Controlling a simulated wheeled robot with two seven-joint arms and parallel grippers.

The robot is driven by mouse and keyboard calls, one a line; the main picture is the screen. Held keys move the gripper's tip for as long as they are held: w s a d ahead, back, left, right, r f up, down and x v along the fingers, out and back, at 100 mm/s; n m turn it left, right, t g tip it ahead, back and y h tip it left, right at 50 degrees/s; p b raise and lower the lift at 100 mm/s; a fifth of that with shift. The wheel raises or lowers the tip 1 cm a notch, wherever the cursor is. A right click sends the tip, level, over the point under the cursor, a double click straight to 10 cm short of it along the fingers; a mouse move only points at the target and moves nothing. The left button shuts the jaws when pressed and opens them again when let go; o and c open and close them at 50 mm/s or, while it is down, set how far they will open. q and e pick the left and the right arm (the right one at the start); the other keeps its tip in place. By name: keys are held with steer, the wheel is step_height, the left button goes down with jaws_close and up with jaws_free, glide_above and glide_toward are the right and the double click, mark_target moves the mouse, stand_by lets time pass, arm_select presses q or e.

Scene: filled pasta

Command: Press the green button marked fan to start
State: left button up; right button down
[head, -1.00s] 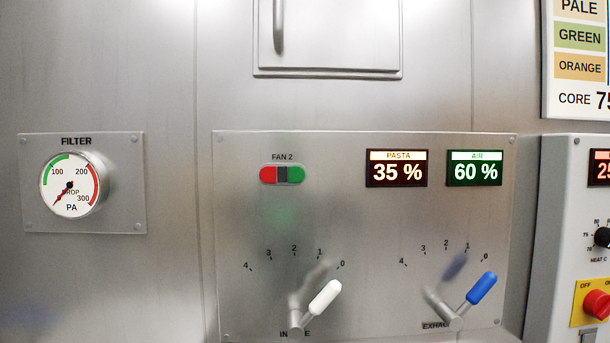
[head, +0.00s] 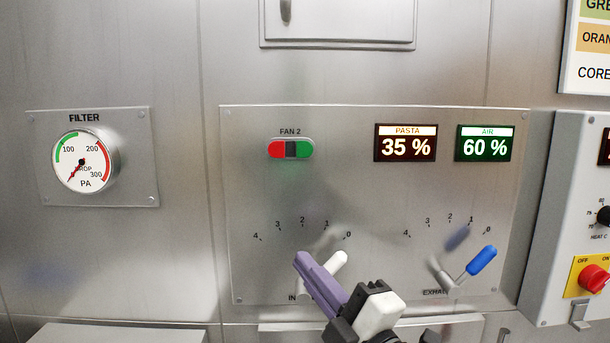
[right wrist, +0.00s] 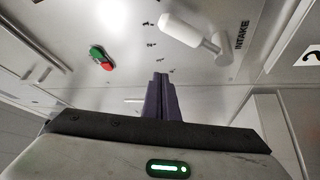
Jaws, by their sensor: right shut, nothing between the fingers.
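The green button (head: 304,148) is the right half of a red and green switch under the label FAN 2, on a steel panel (head: 350,205). The red half (head: 277,149) is on its left. In the right wrist view the green button (right wrist: 96,52) shows at the upper left. My right gripper (head: 301,258) has purple fingers, shut and empty, below the switch and in front of the white intake lever (head: 337,259). In the right wrist view its fingers (right wrist: 160,78) point toward the panel, apart from the switch. My left gripper is not in view.
A blue exhaust lever (head: 481,261) is at the panel's lower right. Displays read PASTA 35 % (head: 406,143) and AIR 60 % (head: 483,143). A filter gauge (head: 82,161) is at left, a red knob (head: 594,278) at far right. The panel around the switch is clear.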

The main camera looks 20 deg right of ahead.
steer(key=s+r+n+t+y, duration=0.1)
steer(key=s+r+n, duration=0.1)
steer(key=r, duration=0.6)
steer(key=s+r+n+t+y+p, duration=0.1)
steer(key=s+r+n+t, duration=0.1)
steer(key=r, duration=0.6)
steer(key=shift+a+n+y, duration=0.3)
steer(key=shift+n, duration=0.5)
steer(key=shift+w, duration=0.1)
steer(key=b, duration=0.1)
glide_toward(298, 141)
steer(key=shift+w+a+r, duration=0.5)
steer(key=shift+w+r, duration=0.25)
steer(key=shift+w+a+r, duration=0.45)
steer(key=shift+w+r, duration=0.3)
steer(key=shift+w+d, duration=0.1)
steer(key=shift+w, duration=0.3)
steer(key=shift+w+d, duration=0.15)
steer(key=shift+w, duration=0.25)
steer(key=shift+s+a, duration=0.25)
steer(key=shift+s, duration=0.55)
